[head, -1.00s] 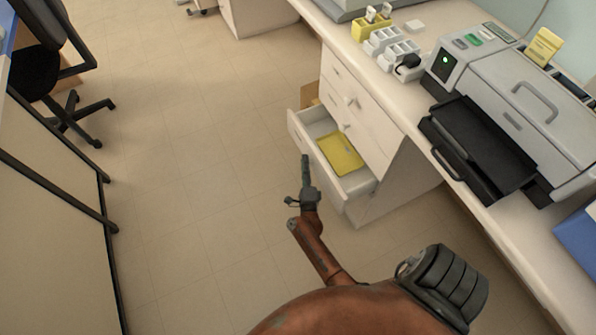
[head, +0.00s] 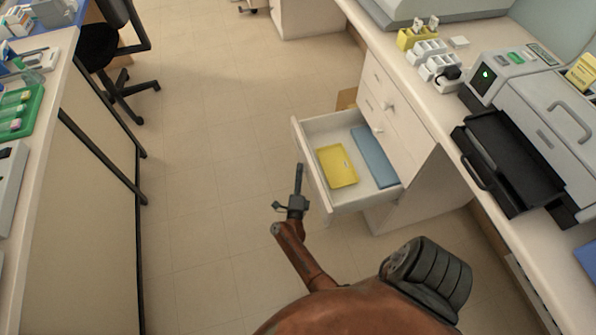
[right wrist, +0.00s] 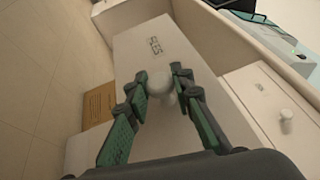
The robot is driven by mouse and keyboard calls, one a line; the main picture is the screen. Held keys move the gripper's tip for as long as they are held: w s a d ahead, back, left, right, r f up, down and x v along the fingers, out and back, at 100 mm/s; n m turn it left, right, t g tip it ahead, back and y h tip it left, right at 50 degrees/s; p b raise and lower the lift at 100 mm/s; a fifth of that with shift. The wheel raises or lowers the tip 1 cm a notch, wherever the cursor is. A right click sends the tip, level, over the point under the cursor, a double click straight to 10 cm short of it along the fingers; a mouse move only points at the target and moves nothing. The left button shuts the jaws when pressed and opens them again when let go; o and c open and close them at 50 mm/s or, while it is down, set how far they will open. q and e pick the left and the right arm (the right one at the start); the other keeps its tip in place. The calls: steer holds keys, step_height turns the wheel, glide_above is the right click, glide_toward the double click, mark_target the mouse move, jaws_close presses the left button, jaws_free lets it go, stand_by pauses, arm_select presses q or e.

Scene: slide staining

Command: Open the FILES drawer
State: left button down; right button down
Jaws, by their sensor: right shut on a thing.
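The FILES drawer (head: 366,199) is pulled well out of the white cabinet under the right bench. In the right wrist view, the drawer front (right wrist: 150,36) carries a label that seems to read FILES, and a round pale knob (right wrist: 160,83). My right gripper (right wrist: 160,80) is shut on this knob, with a finger on each side. In the head view my right gripper (head: 298,182) is at the drawer's outer front, and the knob is hidden. My left gripper is out of view.
Closed drawers with knobs (head: 388,105) are on the same cabinet. A grey machine with a black tray (head: 510,160) stands on the bench above. Open floor (head: 215,160) lies left of the drawer, up to another bench (head: 85,200) and a black chair (head: 118,50).

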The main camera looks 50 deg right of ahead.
steer(key=shift+s+f, duration=0.15)
steer(key=c, duration=1.7)
jaws_free()
